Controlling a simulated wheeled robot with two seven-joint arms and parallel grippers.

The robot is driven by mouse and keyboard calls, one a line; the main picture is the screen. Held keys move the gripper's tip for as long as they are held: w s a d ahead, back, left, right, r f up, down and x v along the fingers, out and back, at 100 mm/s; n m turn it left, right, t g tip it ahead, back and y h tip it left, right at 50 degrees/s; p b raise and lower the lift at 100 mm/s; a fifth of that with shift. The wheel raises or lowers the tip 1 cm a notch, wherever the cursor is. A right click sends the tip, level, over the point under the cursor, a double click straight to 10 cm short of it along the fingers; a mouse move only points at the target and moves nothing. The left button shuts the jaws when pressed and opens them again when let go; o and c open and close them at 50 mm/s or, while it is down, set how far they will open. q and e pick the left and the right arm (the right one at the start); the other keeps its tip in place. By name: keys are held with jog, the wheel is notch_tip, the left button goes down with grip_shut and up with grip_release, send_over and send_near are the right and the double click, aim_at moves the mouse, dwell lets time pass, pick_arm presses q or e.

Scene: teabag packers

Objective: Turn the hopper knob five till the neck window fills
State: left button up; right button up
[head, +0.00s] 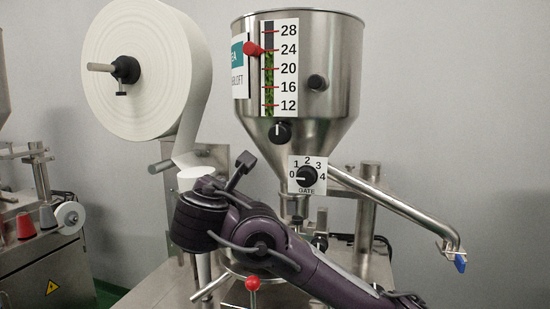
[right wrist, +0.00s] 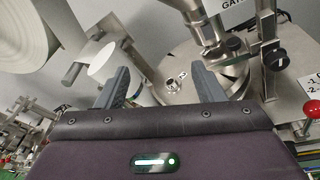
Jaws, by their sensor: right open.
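The steel hopper (head: 345,60) has a scale strip (head: 287,70) marked 12 to 28; green leaf shows in its slot up to near the red pointer (head: 254,49) at about 24. The black gate knob (head: 306,176) sits on a white dial plate numbered 0 to 4, with no 5; its white mark points toward 0. I cannot make out a neck window on the neck (head: 293,207) below. My right gripper (head: 222,174) is left of and apart from the knob. It is open and empty in the right wrist view (right wrist: 162,85). My left gripper is not in view.
A black knob (head: 280,131) is under the scale and another (head: 317,82) on the hopper's right. A large white paper roll (head: 140,70) stands left. A steel pipe (head: 395,203) slopes right to a blue-tipped end. A red ball knob (head: 252,284) is below my arm.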

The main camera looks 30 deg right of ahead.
aim_at(277, 136)
jog(key=s+d+r+h, duration=0.2)
jog(key=d+r+h, duration=0.25)
jog(key=r, duration=0.65)
jog(key=shift+g+y, duration=0.3)
jog(key=shift+y, duration=0.15)
jog(key=p+x, duration=0.1)
jog(key=x, duration=0.1)
jog(key=p+x, duration=0.1)
jog(key=x, duration=0.1)
jog(key=p+x, duration=0.1)
jog(key=x, duration=0.2)
jog(key=shift+s+d+f, duration=0.1)
jog(key=shift+s+d, duration=0.15)
jog(key=shift+s, duration=0.05)
jog(key=shift+w+d+f+p, duration=0.1)
jog(key=shift+w+d+p, duration=0.2)
jog(key=shift+p, duration=0.05)
jog(key=shift+w+n, duration=0.1)
jog(key=shift+n, duration=0.2)
jog(key=c, duration=1)
jog(key=shift+o, duration=0.2)
jog(key=shift+f, duration=0.1)
